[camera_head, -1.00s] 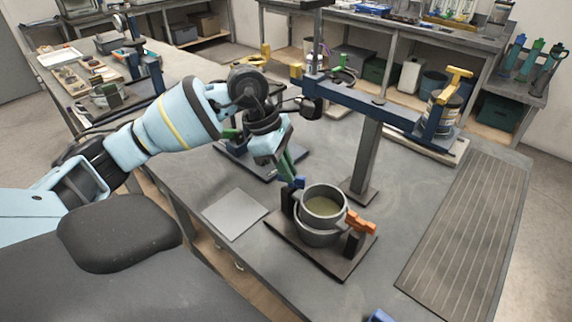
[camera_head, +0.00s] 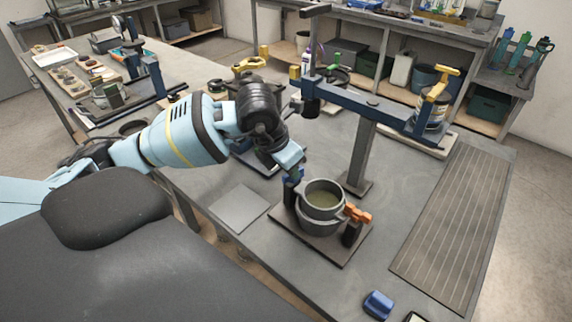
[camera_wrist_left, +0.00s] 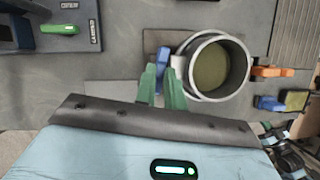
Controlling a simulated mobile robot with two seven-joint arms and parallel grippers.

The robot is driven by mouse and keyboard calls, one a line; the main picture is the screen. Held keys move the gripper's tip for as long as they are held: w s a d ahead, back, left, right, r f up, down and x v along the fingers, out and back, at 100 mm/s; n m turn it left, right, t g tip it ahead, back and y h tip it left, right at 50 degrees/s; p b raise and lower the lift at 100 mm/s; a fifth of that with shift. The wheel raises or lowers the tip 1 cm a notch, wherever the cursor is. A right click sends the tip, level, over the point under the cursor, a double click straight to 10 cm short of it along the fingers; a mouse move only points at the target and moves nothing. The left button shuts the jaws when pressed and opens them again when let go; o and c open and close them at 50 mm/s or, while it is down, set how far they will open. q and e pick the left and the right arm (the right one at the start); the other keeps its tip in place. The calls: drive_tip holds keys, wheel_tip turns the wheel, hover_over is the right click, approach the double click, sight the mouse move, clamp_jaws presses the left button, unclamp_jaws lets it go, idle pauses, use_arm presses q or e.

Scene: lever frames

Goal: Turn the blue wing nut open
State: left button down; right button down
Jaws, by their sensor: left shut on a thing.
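The blue wing nut (camera_head: 290,190) sits on the left clamp post beside a grey round pot (camera_head: 323,197). The pot has brownish contents and stands in a ring-like holder on a dark base plate (camera_head: 320,246). An orange wing nut (camera_head: 357,214) sits on the pot's right side. My left gripper (camera_head: 293,172) reaches down from the upper left to the blue wing nut. In the left wrist view its green fingers (camera_wrist_left: 162,82) are closed about the blue wing nut (camera_wrist_left: 163,60), partly hiding it. My right gripper does not show.
A blue beam on a grey post (camera_head: 362,150) stands close behind the pot. A flat grey plate (camera_head: 240,207) lies to the left and a ribbed mat (camera_head: 450,235) to the right. A blue object (camera_head: 378,304) lies near the front edge. Dark parts at the wrist view's lower right are unclear.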

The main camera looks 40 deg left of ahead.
use_arm(q)
drive_tip(key=shift+d+n+y+p, duration=0.1)
drive_tip(key=shift+n+y+p, duration=0.3)
drive_tip(key=shift+n, duration=0.7)
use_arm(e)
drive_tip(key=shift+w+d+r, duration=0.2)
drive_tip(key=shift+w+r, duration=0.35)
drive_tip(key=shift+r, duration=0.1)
use_arm(q)
drive_tip(key=c, duration=1.5)
unclamp_jaws()
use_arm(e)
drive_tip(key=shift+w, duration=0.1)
use_arm(q)
drive_tip(key=shift+v, duration=3.9)
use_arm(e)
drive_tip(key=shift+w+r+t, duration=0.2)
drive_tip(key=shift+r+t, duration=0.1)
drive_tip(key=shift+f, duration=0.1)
use_arm(q)
drive_tip(key=shift+d, duration=0.1)
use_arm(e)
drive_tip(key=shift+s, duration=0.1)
